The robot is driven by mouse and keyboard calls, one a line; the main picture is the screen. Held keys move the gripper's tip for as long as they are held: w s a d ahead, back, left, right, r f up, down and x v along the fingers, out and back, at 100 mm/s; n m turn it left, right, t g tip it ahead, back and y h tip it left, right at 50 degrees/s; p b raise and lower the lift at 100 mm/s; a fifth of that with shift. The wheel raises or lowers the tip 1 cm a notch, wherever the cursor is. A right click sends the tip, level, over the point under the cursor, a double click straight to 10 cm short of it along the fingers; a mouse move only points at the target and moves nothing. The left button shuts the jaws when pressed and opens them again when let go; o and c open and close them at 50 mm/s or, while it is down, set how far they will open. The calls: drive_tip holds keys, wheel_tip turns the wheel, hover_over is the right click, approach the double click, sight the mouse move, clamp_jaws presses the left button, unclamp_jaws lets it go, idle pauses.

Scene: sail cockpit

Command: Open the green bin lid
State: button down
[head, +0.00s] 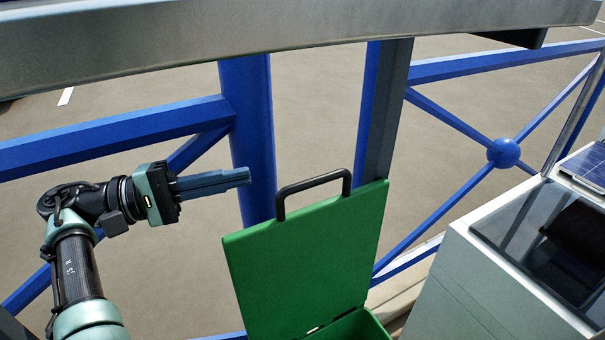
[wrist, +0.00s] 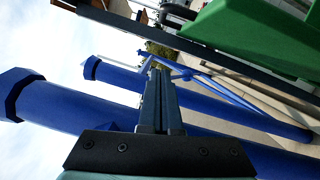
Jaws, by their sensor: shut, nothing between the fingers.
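The green bin lid (head: 310,260) stands raised, nearly upright, in the head view. Its black handle (head: 313,186) is on its top edge. A small part of the green bin (head: 362,326) shows below the lid at the bottom edge of the picture. My gripper (head: 248,176) is shut and empty, to the left of the handle and apart from it, a little above the lid's upper left corner. In the wrist view my gripper's fingers (wrist: 155,75) are together with nothing between them. A green surface (wrist: 265,40), likely the lid, shows at the upper right there.
A blue post (head: 250,130) and blue rails (head: 110,135) stand behind my gripper and the lid. A grey beam (head: 270,38) crosses the top. A white cabinet (head: 490,285) with a dark glass top stands to the right of the bin.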

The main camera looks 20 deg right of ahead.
drive_tip(key=s+d+r, duration=0.1)
drive_tip(key=s+d, duration=0.3)
drive_tip(key=d, duration=0.5)
drive_tip(key=shift+d+r+p, duration=0.25)
drive_tip(key=shift+d+p, duration=0.1)
drive_tip(key=shift+d, duration=0.05)
drive_tip(key=shift+s, duration=0.15)
